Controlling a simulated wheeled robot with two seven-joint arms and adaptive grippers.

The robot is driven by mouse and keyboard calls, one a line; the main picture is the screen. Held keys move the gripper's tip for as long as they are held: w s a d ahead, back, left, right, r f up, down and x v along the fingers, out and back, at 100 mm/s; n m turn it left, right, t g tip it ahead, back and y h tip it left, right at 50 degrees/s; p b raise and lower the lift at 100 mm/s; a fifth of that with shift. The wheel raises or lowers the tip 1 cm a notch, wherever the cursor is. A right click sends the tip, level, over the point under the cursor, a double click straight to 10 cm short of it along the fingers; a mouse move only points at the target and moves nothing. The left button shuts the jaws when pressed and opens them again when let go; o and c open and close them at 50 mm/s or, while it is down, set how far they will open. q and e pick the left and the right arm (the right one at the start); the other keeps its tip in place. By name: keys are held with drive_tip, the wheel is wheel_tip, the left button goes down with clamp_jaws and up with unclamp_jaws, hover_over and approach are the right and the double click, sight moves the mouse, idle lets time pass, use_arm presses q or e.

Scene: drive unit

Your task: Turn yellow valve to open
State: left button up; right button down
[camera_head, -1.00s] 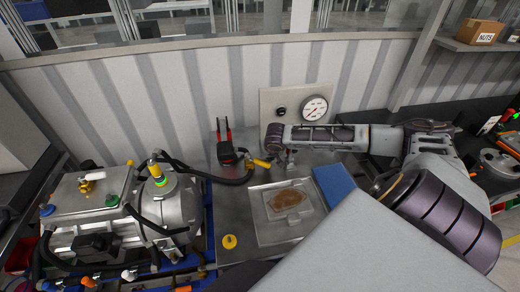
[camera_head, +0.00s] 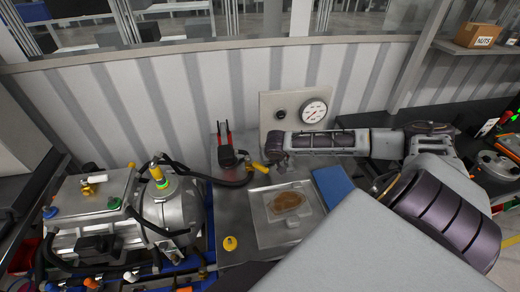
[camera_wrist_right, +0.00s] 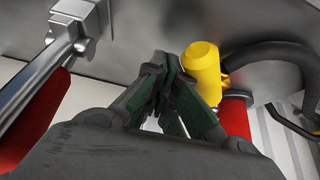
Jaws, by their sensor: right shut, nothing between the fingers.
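The yellow valve handle (camera_head: 259,167) stands at the end of a dark hose on the metal workbench, in front of the gauge panel. In the right wrist view the rounded yellow handle (camera_wrist_right: 204,72) is just right of the fingertips, near a red part. My right gripper (camera_head: 281,165) is small and partly hidden by its own wrist in the head view. In the right wrist view its dark fingers (camera_wrist_right: 172,88) are together with nothing between them. They are very close to the yellow handle; I cannot tell whether they touch it. My left gripper is not in view.
A pressure gauge (camera_head: 314,112) is on a panel behind the valve. A red-handled tool (camera_head: 225,145) stands left of it. A clear tray (camera_head: 268,235) with a brown part and a blue object (camera_head: 332,186) lie in front. The drive unit (camera_head: 165,215) fills the left.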

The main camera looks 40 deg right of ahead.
sight(266, 168)
drive_tip(key=shift+a, duration=0.1)
drive_tip(key=shift+s+a+p, duration=0.5)
drive_tip(key=shift+a+p, duration=0.05)
drive_tip(key=shift+p, duration=0.1)
drive_tip(key=shift+s+a, duration=0.1)
drive_tip(key=shift+a, duration=0.05)
idle(0.3)
drive_tip(key=shift+s+a+p, duration=0.3)
drive_tip(key=shift+a+p, duration=0.25)
drive_tip(key=shift+a, duration=0.2)
